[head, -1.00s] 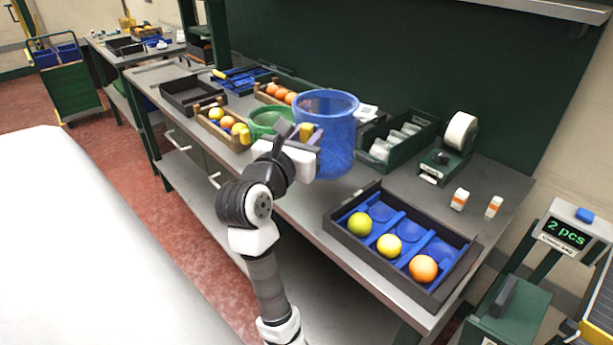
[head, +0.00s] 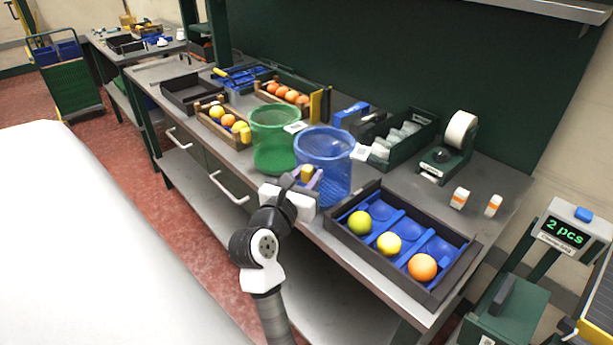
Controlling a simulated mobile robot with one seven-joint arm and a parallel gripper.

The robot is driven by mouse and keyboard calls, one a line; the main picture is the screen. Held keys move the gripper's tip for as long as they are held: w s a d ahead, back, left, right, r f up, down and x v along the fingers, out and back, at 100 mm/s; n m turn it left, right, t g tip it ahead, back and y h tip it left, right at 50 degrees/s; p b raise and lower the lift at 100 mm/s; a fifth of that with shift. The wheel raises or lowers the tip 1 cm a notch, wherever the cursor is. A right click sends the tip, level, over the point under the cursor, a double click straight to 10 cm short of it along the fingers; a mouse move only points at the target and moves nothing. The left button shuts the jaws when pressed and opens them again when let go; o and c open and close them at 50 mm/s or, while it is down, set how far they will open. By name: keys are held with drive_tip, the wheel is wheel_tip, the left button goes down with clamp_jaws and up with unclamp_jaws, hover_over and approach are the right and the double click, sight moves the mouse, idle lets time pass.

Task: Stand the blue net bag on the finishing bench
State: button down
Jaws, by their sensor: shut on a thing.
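The blue net bag (head: 334,150) is upright and open at the top, with a white tag on its right rim. It is over the front part of the grey bench (head: 487,183), between the green net bag and the dark tray. My gripper (head: 309,177) is shut on the near left side of the blue bag. The bag's base is low, near the bench top; whether it touches is hard to tell, as my gripper hides part of it.
A green net bag (head: 272,138) stands close on the left. A dark tray (head: 462,282) with blue cups and several fruits is close on the right. Behind are a dark green bin (head: 378,150) and a tape dispenser (head: 452,145).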

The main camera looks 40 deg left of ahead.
drive_tip(key=shift+f, duration=0.15)
drive_tip(key=c, duration=1.1)
unclamp_jaws()
